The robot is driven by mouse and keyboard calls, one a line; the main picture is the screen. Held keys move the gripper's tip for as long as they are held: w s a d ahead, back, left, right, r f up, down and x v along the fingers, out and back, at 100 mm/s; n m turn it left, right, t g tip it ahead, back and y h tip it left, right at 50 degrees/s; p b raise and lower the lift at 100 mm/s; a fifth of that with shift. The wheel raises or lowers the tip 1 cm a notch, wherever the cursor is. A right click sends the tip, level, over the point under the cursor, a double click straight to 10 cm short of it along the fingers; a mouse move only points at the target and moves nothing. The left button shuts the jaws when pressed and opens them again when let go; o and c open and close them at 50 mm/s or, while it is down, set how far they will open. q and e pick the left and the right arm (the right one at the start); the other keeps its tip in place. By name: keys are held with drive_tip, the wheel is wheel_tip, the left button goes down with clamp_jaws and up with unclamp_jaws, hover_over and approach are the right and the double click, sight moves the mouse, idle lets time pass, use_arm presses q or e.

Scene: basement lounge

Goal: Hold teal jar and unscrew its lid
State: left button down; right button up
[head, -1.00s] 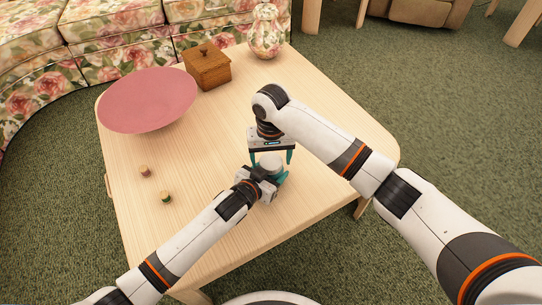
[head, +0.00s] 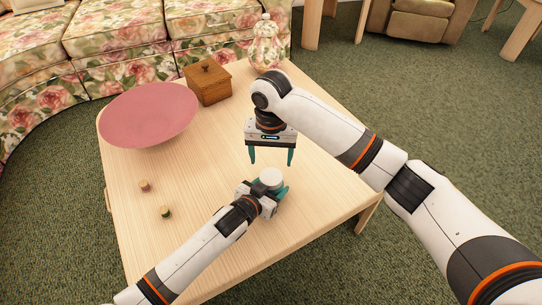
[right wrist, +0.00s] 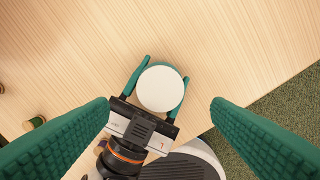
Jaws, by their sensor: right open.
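The jar stands on the wooden table (head: 180,178) near its front edge. Its round white lid (head: 271,177) sits on top and also shows from above in the right wrist view (right wrist: 160,88). The jar's body is mostly hidden by the lid and gripper, so I see little of its colour. My left gripper (head: 277,190) is shut around the jar, one teal finger on each side below the lid. My right gripper (head: 271,160) is open and empty, pointing down above the lid, clear of it.
A large pink bowl (head: 148,112) stands at the left of the table. A wooden box (head: 208,83) and a floral jar (head: 266,45) are at the back. Two small spools (head: 145,186) (head: 165,212) lie at left. The table's right side is bare.

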sight(271, 176)
wheel_tip(271, 176, down, 7)
drive_tip(key=shift+f, duration=0.1)
drive_tip(key=shift+c, duration=0.2)
drive_tip(key=c, duration=1)
drive_tip(key=shift+o, duration=0.2)
drive_tip(key=n, duration=0.3)
drive_tip(key=o, duration=1.1)
